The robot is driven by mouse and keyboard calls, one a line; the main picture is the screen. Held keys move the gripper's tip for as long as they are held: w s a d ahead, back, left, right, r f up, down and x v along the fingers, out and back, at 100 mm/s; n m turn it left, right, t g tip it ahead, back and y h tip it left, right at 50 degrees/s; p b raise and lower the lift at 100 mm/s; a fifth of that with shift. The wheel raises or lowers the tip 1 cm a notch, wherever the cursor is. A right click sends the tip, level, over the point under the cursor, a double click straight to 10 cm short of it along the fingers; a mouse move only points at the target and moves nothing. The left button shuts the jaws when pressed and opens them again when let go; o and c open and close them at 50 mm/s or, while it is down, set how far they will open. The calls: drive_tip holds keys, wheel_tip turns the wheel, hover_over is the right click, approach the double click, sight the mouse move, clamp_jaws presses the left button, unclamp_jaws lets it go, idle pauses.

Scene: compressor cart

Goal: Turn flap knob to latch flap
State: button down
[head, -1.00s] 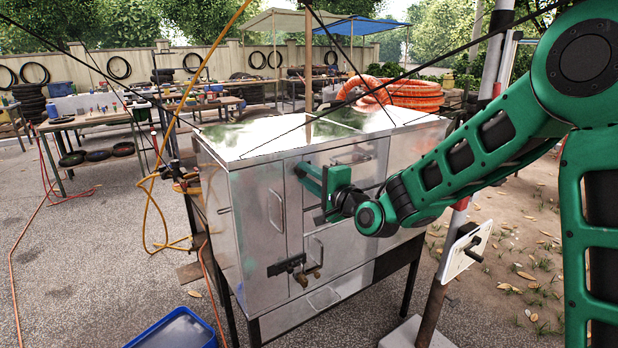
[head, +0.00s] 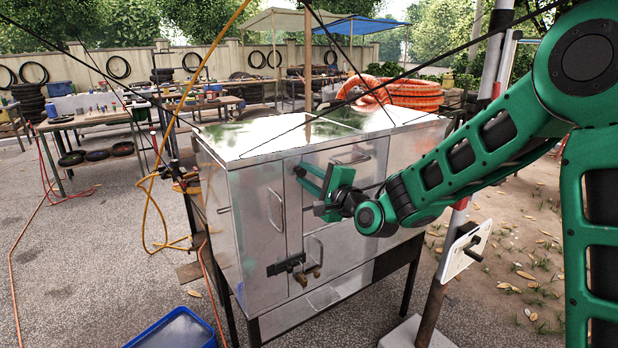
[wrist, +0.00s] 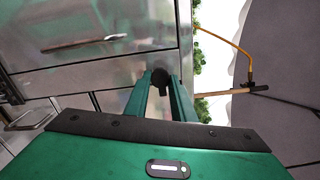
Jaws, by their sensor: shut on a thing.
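The flap knob (wrist: 159,77) is a small dark round knob on the metal cart front, seen between my fingertips in the wrist view. My gripper (wrist: 160,88) is shut on it, one green finger on each side. In the head view my gripper (head: 302,172) reaches the upper front of the metal cart cabinet (head: 240,205) near its top edge. The flap's outline cannot be told clearly.
A pull handle (head: 277,209) is on the cabinet's left door. A black latch with brass fittings (head: 287,264) sits lower. A blue bin (head: 172,330) and a post with a white plate (head: 464,252) stand nearby.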

drive_tip(key=c, duration=1.5)
unclamp_jaws()
drive_tip(key=shift+w+d+f, duration=0.15)
drive_tip(key=shift+d+f, duration=0.05)
drive_tip(key=shift+a+r, duration=0.1)
drive_tip(key=v, duration=1.1)
drive_tip(key=shift+w, duration=0.1)
